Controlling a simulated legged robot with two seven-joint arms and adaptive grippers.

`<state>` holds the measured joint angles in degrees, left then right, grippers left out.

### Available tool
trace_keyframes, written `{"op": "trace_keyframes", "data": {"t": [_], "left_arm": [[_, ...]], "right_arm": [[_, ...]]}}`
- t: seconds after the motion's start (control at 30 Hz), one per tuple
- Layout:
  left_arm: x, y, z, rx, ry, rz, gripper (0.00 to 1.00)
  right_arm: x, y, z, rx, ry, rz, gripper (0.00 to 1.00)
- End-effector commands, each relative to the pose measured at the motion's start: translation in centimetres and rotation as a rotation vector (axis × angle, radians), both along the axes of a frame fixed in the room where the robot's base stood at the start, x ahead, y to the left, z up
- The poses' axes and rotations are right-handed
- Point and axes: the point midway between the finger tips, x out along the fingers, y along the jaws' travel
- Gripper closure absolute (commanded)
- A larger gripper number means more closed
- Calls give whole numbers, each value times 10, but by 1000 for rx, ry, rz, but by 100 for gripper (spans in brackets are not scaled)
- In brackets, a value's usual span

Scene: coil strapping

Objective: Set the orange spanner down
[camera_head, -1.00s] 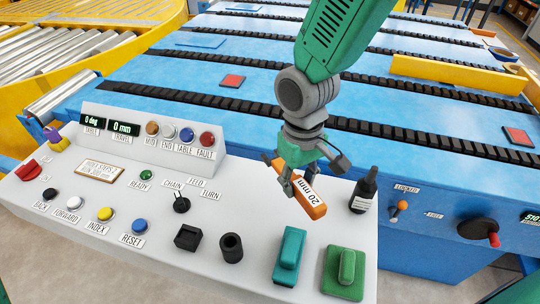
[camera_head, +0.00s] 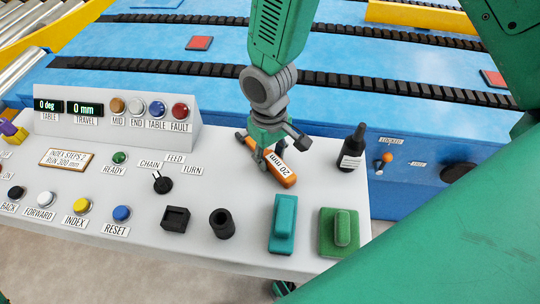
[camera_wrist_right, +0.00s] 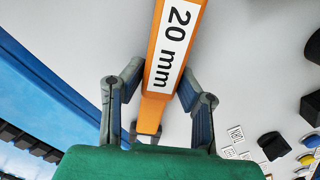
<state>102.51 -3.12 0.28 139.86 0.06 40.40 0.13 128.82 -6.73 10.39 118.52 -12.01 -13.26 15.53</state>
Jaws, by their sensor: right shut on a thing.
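The orange spanner (camera_head: 288,179) carries a white "20 mm" label and lies slantwise at the right part of the white control panel (camera_head: 130,205). My right gripper (camera_head: 267,160) comes down from above and is shut on the spanner. In the right wrist view the spanner (camera_wrist_right: 152,112) runs between the two fingers, its long part leading away to the top edge. The spanner is at or just above the panel top; I cannot tell if it touches. My left gripper is not in view.
A teal block (camera_head: 283,222) and a green block (camera_head: 340,232) stand in front of the spanner, with a black socket (camera_head: 222,223) and a square black holder (camera_head: 175,218) to their left. A dark bottle (camera_head: 352,150) stands to the right. Buttons and switches fill the panel's left.

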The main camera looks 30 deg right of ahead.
Motion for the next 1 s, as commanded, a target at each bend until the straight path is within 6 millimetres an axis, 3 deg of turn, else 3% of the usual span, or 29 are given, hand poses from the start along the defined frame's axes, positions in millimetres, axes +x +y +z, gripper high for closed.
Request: {"op": "trace_keyframes", "data": {"t": [0.3,0.33,0.4,0.77,1.0], "left_arm": [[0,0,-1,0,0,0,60],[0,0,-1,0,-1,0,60],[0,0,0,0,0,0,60],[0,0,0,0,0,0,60],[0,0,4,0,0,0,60]], "right_arm": [[0,0,-3,0,-1,-1,100],[0,0,-4,0,-1,-1,69],[0,0,-4,0,-1,-1,51],[1,0,1,0,-2,-1,51],[4,-1,41,1,-7,-3,51]]}}
